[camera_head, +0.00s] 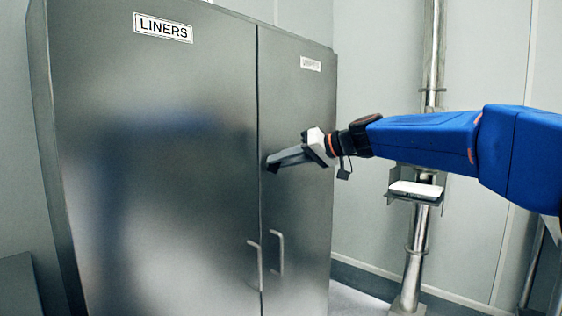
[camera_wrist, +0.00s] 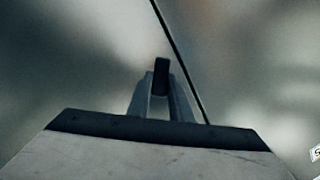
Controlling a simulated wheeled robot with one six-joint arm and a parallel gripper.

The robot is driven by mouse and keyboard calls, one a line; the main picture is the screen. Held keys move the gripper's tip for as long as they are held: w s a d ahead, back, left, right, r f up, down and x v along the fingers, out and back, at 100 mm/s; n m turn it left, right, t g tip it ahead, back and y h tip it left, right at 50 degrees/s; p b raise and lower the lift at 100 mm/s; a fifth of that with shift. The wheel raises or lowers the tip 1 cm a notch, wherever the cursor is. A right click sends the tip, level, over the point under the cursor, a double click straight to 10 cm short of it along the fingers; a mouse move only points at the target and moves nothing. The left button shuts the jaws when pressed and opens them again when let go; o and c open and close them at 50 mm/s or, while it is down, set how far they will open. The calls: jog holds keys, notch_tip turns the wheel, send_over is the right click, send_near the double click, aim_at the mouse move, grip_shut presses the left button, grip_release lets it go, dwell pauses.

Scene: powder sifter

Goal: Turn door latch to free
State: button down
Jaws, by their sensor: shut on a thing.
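A grey metal cabinet has a left door (camera_head: 150,150) labelled LINERS and a right door (camera_head: 300,130) with a smaller label. My gripper (camera_head: 272,163) reaches from the right to the seam between the doors, above the handles. In the wrist view my gripper (camera_wrist: 161,95) is shut on a small dark latch (camera_wrist: 161,70) beside the door seam, which runs diagonally. In the head view the latch is mostly hidden by the fingertips. Both doors look closed. I cannot tell the exact angle of the latch.
Two bar handles, left (camera_head: 257,264) and right (camera_head: 279,254), stick out low at the seam. A metal post (camera_head: 419,250) with a small shelf (camera_head: 416,189) holding a white item stands to the right, behind my arm. Some floor shows at lower right.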

jog(key=m+y, duration=0.1)
jog(key=m, duration=0.2)
jog(key=m+y, duration=0.2)
jog(key=m, duration=0.1)
jog(key=f+m+g+y, duration=0.1)
jog(key=m, duration=0.2)
jog(key=shift+w+d+y, duration=0.25)
jog(key=shift+y, duration=0.05)
jog(key=shift+f, duration=0.1)
dwell(0.5)
jog(key=c, duration=1.6)
grip_release()
jog(key=v, duration=1.7)
jog(key=shift+d, duration=0.2)
